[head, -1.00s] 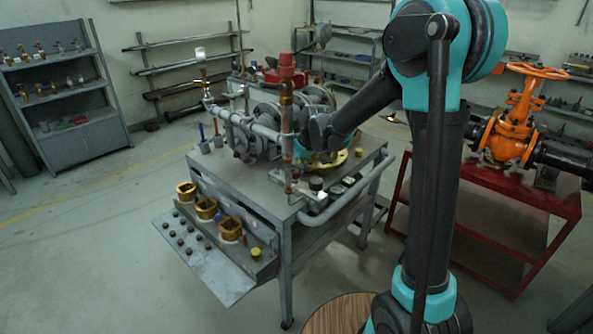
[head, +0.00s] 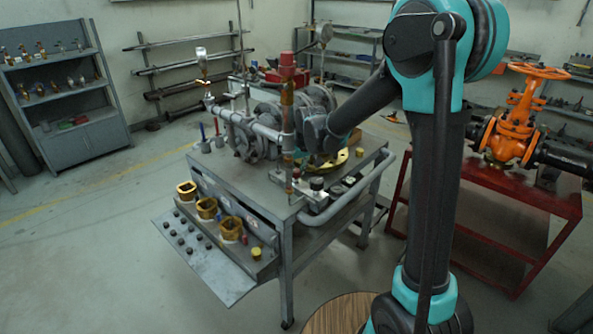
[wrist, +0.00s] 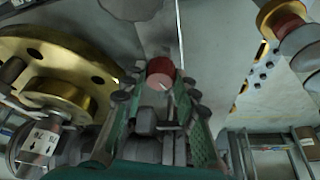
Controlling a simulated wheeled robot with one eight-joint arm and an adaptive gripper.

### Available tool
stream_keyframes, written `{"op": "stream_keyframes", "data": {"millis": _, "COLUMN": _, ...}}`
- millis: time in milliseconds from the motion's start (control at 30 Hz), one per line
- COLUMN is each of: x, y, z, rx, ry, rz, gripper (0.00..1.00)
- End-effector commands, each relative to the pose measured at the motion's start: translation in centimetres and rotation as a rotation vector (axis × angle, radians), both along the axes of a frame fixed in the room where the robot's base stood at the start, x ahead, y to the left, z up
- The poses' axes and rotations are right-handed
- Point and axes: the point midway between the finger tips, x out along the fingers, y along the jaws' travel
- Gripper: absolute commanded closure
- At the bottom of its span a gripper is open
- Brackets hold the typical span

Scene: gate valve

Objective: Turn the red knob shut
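In the wrist view a red knob (wrist: 160,71), a short cylinder, sits between the two fingertips of my gripper (wrist: 162,86). The green fingers with dark pads stand on either side of it. The gripper looks open, with narrow gaps visible between the pads and the knob; contact is hard to judge. In the head view the gripper is mostly hidden behind the dark wrist and a vertical pipe, over the grey workbench (head: 262,185). I cannot make out this knob there.
A vertical pipe with a red top (head: 287,66) stands close beside my wrist. A brass flange (wrist: 55,65) lies left of the gripper in the wrist view. Grey pipework (head: 245,125) fills the bench's back. An orange valve (head: 512,125) stands on a red table at right.

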Motion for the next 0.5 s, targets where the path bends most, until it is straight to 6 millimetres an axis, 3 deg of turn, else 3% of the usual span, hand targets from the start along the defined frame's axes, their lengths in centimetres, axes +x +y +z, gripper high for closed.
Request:
{"op": "stream_keyframes", "data": {"millis": 167, "x": 0.00, "y": -0.01, "z": 0.00, "rx": 0.000, "ry": 0.000, "rz": 0.000, "gripper": 0.50}}
{"op": "stream_keyframes", "data": {"millis": 500, "x": -0.09, "y": -0.05, "z": 0.23, "rx": 0.000, "ry": 0.000, "rz": 0.000, "gripper": 0.50}}
